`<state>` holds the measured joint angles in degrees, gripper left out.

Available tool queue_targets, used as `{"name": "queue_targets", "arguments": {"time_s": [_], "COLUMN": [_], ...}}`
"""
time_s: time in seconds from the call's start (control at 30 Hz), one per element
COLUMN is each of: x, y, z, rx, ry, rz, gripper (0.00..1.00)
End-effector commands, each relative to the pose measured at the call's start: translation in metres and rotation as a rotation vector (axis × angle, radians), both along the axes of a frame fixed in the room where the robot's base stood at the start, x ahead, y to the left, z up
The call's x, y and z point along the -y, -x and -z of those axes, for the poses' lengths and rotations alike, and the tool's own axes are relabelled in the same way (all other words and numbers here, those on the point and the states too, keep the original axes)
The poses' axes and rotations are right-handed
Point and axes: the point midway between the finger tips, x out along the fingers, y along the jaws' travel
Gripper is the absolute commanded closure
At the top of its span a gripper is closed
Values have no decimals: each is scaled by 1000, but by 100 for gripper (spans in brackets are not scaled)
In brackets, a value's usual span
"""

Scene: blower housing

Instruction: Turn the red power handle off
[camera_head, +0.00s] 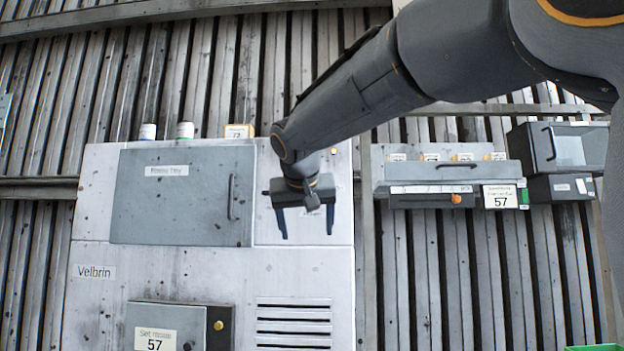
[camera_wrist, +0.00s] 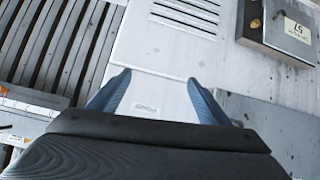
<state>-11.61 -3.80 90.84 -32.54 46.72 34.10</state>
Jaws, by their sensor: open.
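I see no red power handle in either view. A small label (camera_wrist: 145,108) on the pale cabinet panel shows between my fingers in the wrist view; it seems to read "Power". In the head view my arm and gripper partly cover that label, and the area around it is partly hidden. My gripper (camera_head: 306,227) is open and empty, in front of the upper right panel of the cabinet (camera_head: 270,268), fingers pointing down. In the wrist view its two blue fingers (camera_wrist: 158,84) stand wide apart with nothing between them but the panel behind.
A grey door (camera_head: 180,200) with a vertical handle lies left of my gripper. Vent slots (camera_head: 293,325) are below, beside a grey box (camera_head: 170,325) with a yellow knob. A wall unit (camera_head: 445,182) with an orange knob hangs at right. Small containers (camera_head: 185,131) stand on the cabinet top.

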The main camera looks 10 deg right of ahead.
Motion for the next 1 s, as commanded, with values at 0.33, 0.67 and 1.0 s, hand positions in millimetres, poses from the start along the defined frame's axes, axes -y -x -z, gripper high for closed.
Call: {"name": "queue_targets", "arguments": {"time_s": [0.33,0.67,1.0], "x": [2,15,23], "y": [11,-27,-54], "z": [-152,-136,-124], "rx": [243,243,245], "ry": [-35,-35,-36], "rz": [77,77,76], "gripper": [28,28,28]}}
